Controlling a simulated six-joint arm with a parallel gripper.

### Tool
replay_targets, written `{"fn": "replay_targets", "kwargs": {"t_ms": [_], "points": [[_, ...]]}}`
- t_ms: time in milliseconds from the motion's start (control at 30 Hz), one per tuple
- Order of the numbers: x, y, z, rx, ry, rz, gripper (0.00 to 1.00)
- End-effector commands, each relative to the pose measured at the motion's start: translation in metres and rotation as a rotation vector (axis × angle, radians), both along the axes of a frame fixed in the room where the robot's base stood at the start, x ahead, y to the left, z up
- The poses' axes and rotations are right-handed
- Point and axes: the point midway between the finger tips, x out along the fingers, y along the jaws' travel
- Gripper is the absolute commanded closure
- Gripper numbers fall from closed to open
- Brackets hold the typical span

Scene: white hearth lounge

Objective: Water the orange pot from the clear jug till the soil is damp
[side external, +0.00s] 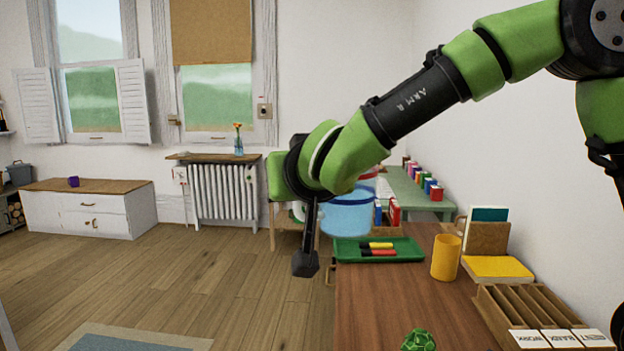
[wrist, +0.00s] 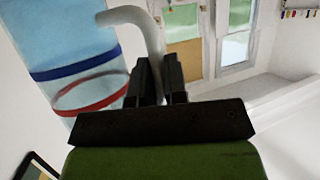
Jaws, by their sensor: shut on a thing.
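My gripper (wrist: 158,72) is shut on the pale curved handle of the clear jug (wrist: 85,80) in the wrist view. The jug is bluish and see-through, with a blue band and a red band. In the side view its pale blue body (side external: 347,215) shows partly behind my wrist, raised near the wooden table's far left corner. I cannot tell the water level. An orange-yellow cylinder (side external: 446,257) stands upright on the table, apart from the jug. No soil shows in it, so I cannot tell whether it is the orange pot.
A green tray (side external: 345,252) with markers lies at the wooden table's (side external: 400,305) far end. A wooden slotted rack (side external: 515,315), a yellow book (side external: 497,269) and a green object (side external: 418,341) are also there. The table's middle is clear. A radiator (side external: 225,193) stands behind.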

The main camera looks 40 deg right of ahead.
Motion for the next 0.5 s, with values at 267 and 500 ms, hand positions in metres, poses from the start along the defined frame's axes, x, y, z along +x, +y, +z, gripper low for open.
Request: {"fn": "replay_targets", "kwargs": {"t_ms": [267,500], "points": [[-0.06,0.048,-0.034,-0.005,0.003,-0.272,1.0],[-0.106,0.068,-0.055,-0.002,-0.001,-0.382,1.0]]}}
